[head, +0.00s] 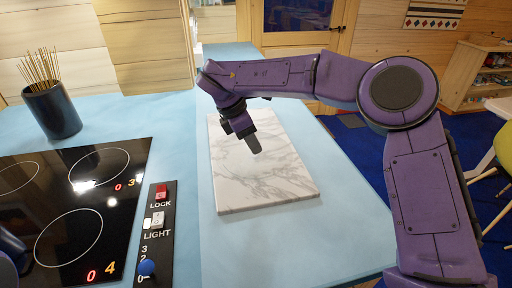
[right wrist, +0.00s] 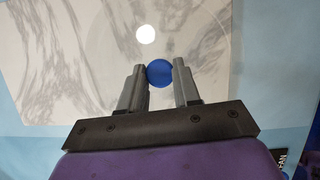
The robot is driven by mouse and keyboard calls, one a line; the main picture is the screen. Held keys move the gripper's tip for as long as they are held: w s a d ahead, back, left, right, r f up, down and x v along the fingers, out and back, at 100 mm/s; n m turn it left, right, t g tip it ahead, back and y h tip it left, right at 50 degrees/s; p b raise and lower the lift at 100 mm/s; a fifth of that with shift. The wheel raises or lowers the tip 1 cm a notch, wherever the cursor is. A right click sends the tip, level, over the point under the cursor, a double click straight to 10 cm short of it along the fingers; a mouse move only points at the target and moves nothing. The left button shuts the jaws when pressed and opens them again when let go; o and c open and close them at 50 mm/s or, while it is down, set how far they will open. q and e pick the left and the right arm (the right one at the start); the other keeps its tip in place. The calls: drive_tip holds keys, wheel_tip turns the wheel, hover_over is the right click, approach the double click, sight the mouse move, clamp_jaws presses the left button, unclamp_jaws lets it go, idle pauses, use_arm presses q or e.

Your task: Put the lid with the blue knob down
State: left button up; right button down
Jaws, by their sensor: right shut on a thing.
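My right gripper (head: 254,147) is over the pale marble board (head: 290,187) in the head view, fingers pointing down. In the right wrist view my right gripper (right wrist: 159,72) is shut on the blue knob (right wrist: 159,74) of the lid, which sits between the two fingertips. The lid seems clear, with a faint round outline around the knob over the marble; a white bright spot shows beyond the knob. The lid is hardly visible in the head view. I cannot tell whether it touches the board. My left gripper is not in view.
A black cooktop (head: 95,205) lies at the left, with a control strip (head: 156,232) carrying a separate blue knob (head: 147,267). A dark cup of sticks (head: 52,110) stands behind it. The blue counter (head: 180,125) is clear around the board, whose right side is near the counter's edge.

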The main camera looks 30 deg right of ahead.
sight(241, 151)
drive_tip(key=shift+w+d+f, duration=0.5)
drive_tip(key=shift+d+f, duration=0.15)
drive_tip(key=shift+f, duration=0.2)
drive_tip(key=f, duration=0.3)
drive_tip(key=f+p, duration=0.1)
drive_tip(key=shift+w+d+f, duration=0.15)
drive_tip(key=shift+w+d, duration=0.1)
drive_tip(key=shift+d, duration=0.1)
drive_tip(key=shift+s, duration=0.1)
drive_tip(key=c, duration=0.8)
unclamp_jaws()
drive_tip(key=shift+r, duration=0.3)
drive_tip(key=b+v, duration=0.1)
drive_tip(key=v, duration=1)
drive_tip(key=shift+a+r, duration=0.2)
drive_tip(key=shift+r, duration=0.1)
drive_tip(key=shift+f, duration=0.1)
